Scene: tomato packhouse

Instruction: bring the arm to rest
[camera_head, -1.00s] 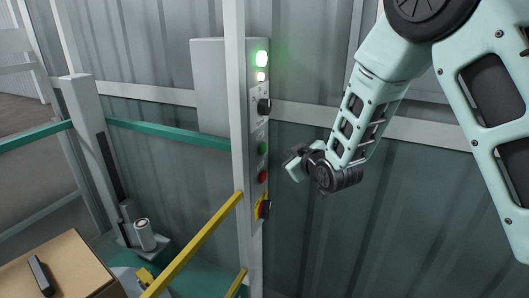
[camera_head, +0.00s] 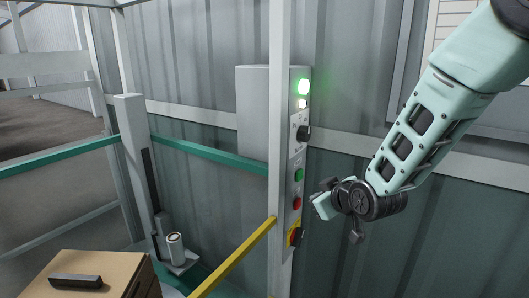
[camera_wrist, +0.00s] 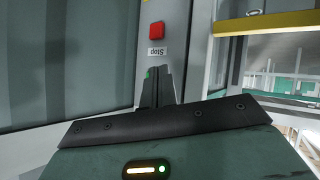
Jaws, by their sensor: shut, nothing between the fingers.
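My gripper (camera_wrist: 157,88) is shut and empty in the wrist view, its dark fingers together in front of the control panel (camera_wrist: 165,60). In the head view my gripper (camera_head: 322,206) hangs at the end of my bent arm, just right of the panel's lower buttons. The fingers are hard to make out there. The red stop button (camera_wrist: 156,30) shows above the fingertips in the wrist view, with its label upside down. It also shows in the head view (camera_head: 297,203). I cannot tell whether the fingers touch the panel.
A lit green lamp (camera_head: 303,87), a black knob (camera_head: 304,133), a green button (camera_head: 299,175) and a yellow-red switch (camera_head: 295,237) are on the panel. A yellow bar (camera_head: 235,257) slants below. A brown box (camera_head: 95,268) stands lower left. The corrugated wall lies behind my arm.

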